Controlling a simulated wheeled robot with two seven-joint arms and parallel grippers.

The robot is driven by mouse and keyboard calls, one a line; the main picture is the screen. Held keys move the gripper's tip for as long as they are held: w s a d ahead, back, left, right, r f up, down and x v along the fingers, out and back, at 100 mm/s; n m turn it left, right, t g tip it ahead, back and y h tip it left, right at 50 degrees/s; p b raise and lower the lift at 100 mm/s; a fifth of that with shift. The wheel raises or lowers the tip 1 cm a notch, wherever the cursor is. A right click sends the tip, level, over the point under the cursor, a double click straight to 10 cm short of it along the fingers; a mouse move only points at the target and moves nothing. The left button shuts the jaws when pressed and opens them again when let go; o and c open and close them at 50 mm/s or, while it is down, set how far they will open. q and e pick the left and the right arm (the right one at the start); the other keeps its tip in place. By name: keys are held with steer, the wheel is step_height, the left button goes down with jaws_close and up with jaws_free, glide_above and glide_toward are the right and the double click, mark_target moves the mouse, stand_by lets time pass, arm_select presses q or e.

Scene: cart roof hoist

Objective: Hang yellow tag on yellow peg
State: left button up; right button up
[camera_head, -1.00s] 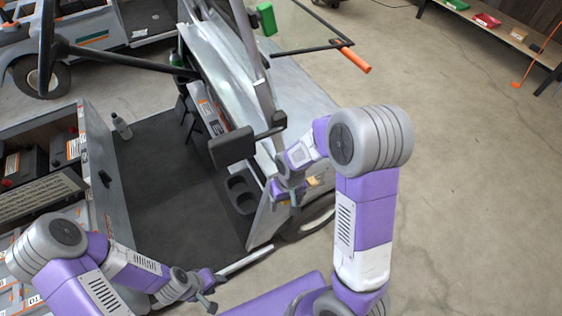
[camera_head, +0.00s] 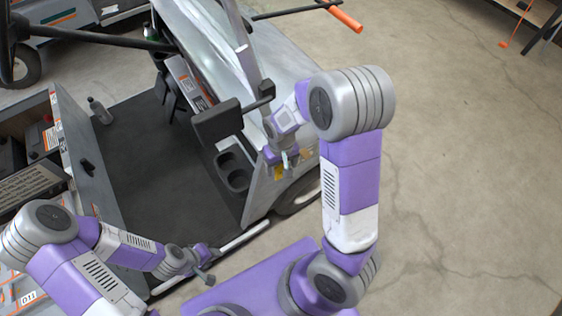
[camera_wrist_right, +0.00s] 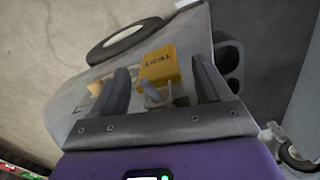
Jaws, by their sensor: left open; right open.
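The yellow tag (camera_wrist_right: 160,66), with dark lettering, shows in the right wrist view at the cart's grey panel (camera_wrist_right: 190,35). It lies beyond and between the two dark fingers of my right gripper (camera_wrist_right: 162,90), which is open. A small pale hook-like piece (camera_wrist_right: 155,97) sits just below the tag; I cannot tell whether the tag hangs on it. A tan knob (camera_wrist_right: 95,88) shows beside the left finger. In the head view a small yellow patch (camera_head: 279,172) shows by my right gripper (camera_head: 285,160). My left gripper (camera_head: 208,278) is open, low by the cart's sill.
The cart's dark floor (camera_head: 150,190) and cup holders (camera_head: 232,170) lie left of my right gripper. A wheel (camera_head: 298,195) is below the panel. A black box (camera_head: 217,122) on a bar stands close to my right arm. Open concrete floor (camera_head: 460,180) lies to the right.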

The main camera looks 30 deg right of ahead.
steer(key=c, duration=1.1)
steer(key=shift+r, duration=0.1)
steer(key=shift+r+p, duration=0.3)
steer(key=shift+p, duration=0.15)
steer(key=s+p, duration=0.1)
steer(key=s, duration=0.1)
steer(key=s+r, duration=0.1)
steer(key=s, duration=0.1)
steer(key=shift+s+d+p, duration=0.15)
steer(key=shift+s+p, duration=0.15)
steer(key=shift+p, duration=0.1)
stand_by(0.5)
steer(key=shift+s+d+p, duration=0.2)
steer(key=shift+s+p, duration=0.35)
steer(key=shift+s, duration=2)
